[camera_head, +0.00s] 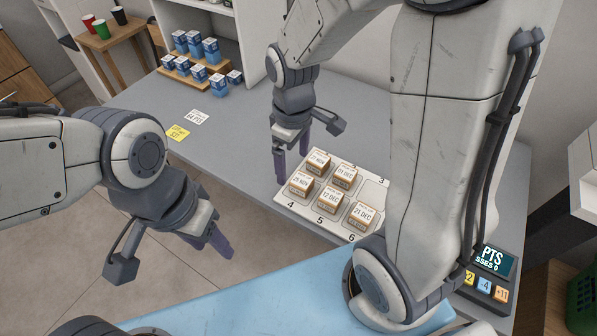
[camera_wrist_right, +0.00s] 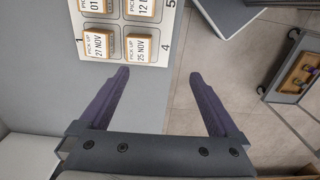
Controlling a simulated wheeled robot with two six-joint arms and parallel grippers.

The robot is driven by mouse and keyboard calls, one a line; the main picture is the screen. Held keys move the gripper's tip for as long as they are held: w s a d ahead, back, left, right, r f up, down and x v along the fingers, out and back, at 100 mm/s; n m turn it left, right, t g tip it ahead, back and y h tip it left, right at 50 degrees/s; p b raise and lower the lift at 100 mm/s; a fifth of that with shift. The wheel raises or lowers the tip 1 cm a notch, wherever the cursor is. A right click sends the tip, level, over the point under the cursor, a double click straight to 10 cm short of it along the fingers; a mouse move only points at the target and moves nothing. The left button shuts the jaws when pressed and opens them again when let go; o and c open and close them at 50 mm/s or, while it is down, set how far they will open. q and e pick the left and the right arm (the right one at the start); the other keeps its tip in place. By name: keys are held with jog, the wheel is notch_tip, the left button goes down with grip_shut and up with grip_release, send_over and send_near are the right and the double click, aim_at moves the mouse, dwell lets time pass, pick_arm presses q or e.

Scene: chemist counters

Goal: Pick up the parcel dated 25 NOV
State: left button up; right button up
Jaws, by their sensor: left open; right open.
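The parcel dated 25 NOV (camera_head: 300,186) is a small brown box with a white label, on spot 4 of a white numbered board (camera_head: 296,207). In the right wrist view the same parcel (camera_wrist_right: 140,49) lies just beyond the fingertips, left of the middle of the gap. My right gripper (camera_head: 293,168) is open and empty, pointing down beside the board's left edge; it also shows in the right wrist view (camera_wrist_right: 159,73), apart from the parcel. My left gripper (camera_head: 222,244) is open and empty, over the floor left of the board.
Parcels 27 NOV (camera_head: 317,163), 01 DEC (camera_head: 345,177), 12 DEC (camera_head: 331,201) and 21 DEC (camera_head: 361,217) stand close around on the board. Spot 3 is bare. Blue-white boxes (camera_head: 194,56) stand on the far counter. A points display (camera_head: 490,261) sits at right.

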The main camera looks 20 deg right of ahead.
aim_at(302, 180)
jog(key=w+d+f, duration=0.2)
jog(key=d+f, duration=0.1)
jog(key=shift+f, duration=0.15)
notch_tip(302, 180, down, 4)
jog(key=shift+r+b, duration=0.15)
jog(key=shift+b, duration=0.2)
jog(key=shift+w+f, duration=0.2)
jog(key=shift+f, duration=1.35)
jog(key=shift+w+f, duration=0.2)
jog(key=shift+f, duration=1.35)
jog(key=c, duration=1.5)
